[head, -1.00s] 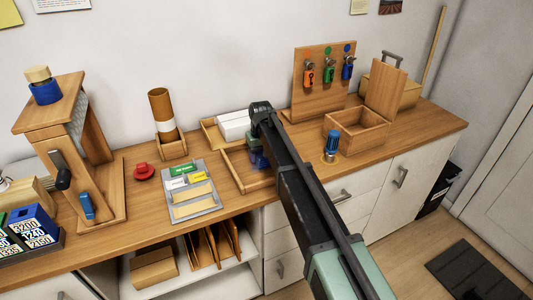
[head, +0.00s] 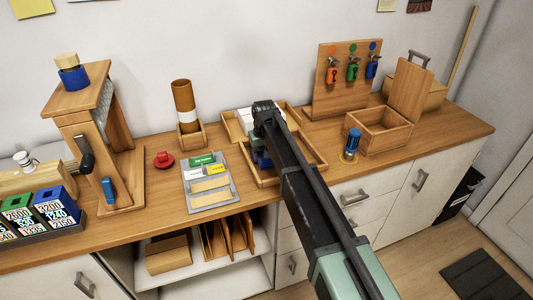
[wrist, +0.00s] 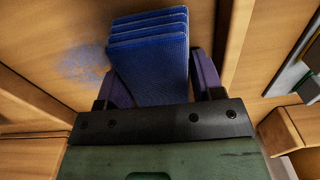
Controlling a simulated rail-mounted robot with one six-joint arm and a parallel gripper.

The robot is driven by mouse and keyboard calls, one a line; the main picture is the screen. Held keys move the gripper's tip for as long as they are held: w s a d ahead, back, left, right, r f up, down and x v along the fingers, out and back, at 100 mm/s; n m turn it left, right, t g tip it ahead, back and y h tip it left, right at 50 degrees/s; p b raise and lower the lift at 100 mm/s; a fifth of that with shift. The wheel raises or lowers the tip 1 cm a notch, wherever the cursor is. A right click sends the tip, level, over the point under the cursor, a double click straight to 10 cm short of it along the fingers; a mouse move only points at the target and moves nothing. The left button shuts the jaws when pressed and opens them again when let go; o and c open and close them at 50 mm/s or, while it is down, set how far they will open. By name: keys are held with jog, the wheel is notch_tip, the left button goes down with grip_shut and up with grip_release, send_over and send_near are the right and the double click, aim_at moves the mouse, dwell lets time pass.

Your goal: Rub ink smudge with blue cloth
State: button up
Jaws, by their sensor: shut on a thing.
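A folded blue cloth (wrist: 150,62) of several stacked layers is held between the purple fingers of my gripper (wrist: 152,88). My gripper (head: 262,158) also shows in the head view, low within a shallow wooden tray (head: 308,150), largely hidden behind my arm. The ink smudge (wrist: 82,66) is a faint, speckled blue patch on the wooden surface, just left of the cloth in the wrist view. Part of it may lie under the cloth. I cannot tell whether the cloth touches the surface. The smudge is hidden in the head view.
A grey card tray (head: 208,184) and a red stamp-like object (head: 163,160) lie left of the wooden tray. A brown tube (head: 184,100) stands behind. Right are a blue jar (head: 352,142), an open wooden box (head: 382,128) and a pegboard (head: 345,95). Tray walls surround my gripper.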

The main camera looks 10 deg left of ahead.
jog(key=shift+s+d, duration=0.35)
jog(key=shift+s, duration=0.25)
jog(key=shift+w+d, duration=1.1)
jog(key=shift+d, duration=0.65)
jog(key=shift+w+d, duration=1.05)
jog(key=shift+d, duration=0.65)
jog(key=shift+w+d, duration=1.1)
jog(key=shift+d, duration=0.65)
jog(key=shift+s+d, duration=0.4)
jog(key=shift+s, duration=0.35)
jog(key=shift+s+a+f, duration=0.1)
jog(key=shift+s+a, duration=0.4)
jog(key=shift+a, duration=0.3)
jog(key=shift+s+a, duration=0.5)
jog(key=shift+a, duration=0.3)
jog(key=shift+s+a, duration=0.7)
jog(key=shift+a, duration=0.5)
jog(key=shift+s+a, duration=0.7)
jog(key=shift+a, duration=0.55)
jog(key=shift+s+a, duration=0.7)
jog(key=shift+a, duration=0.5)
notch_tip(320, 180, up, 6)
jog(key=p, duration=0.6)
notch_tip(320, 180, up, 4)
jog(key=p, duration=0.3)
jog(key=shift+f, duration=0.4)
